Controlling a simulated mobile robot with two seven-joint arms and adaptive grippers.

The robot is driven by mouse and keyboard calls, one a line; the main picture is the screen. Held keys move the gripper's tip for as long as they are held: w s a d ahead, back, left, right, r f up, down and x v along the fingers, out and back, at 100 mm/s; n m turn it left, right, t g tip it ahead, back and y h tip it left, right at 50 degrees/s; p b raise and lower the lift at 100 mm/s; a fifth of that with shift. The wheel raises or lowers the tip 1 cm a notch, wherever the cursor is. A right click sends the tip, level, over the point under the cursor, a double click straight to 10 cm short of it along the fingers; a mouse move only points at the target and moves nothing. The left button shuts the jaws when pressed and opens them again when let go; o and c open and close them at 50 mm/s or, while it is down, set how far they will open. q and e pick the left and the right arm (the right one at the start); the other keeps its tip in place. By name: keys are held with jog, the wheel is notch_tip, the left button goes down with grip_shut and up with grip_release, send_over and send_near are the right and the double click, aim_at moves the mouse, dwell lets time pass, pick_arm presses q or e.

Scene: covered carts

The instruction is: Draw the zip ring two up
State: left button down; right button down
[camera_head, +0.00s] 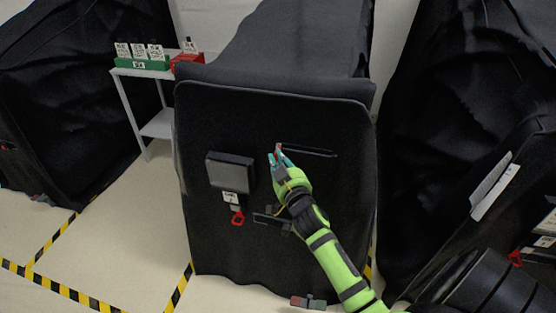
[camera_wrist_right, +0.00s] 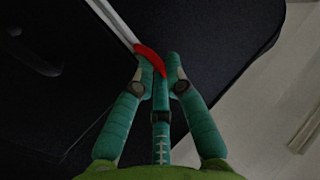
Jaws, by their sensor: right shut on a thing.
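My right gripper (camera_head: 279,154) reaches up to the front of the middle black covered cart (camera_head: 330,230). It is shut on a red zip ring (camera_head: 279,147), of which only a small part shows above the fingertips. In the right wrist view, the red ring (camera_wrist_right: 150,58) is a curved red strip between the teal fingertips of the right gripper (camera_wrist_right: 158,68). A pale strip (camera_wrist_right: 112,20) runs from it to the upper left over black cloth. I cannot read a number on this ring. My left gripper is not in view.
A second red ring (camera_head: 238,218) hangs below a small white label (camera_head: 230,198) and a grey panel (camera_head: 230,172). A dark bar (camera_head: 308,153) lies right of my gripper. Other covered carts (camera_head: 60,100) (camera_head: 470,90) stand either side. A shelf (camera_head: 155,126) holds green and red boxes.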

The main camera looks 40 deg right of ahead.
jog(key=c, duration=1.2)
grip_release()
jog(key=shift+s, duration=0.15)
jog(key=v, duration=1.2)
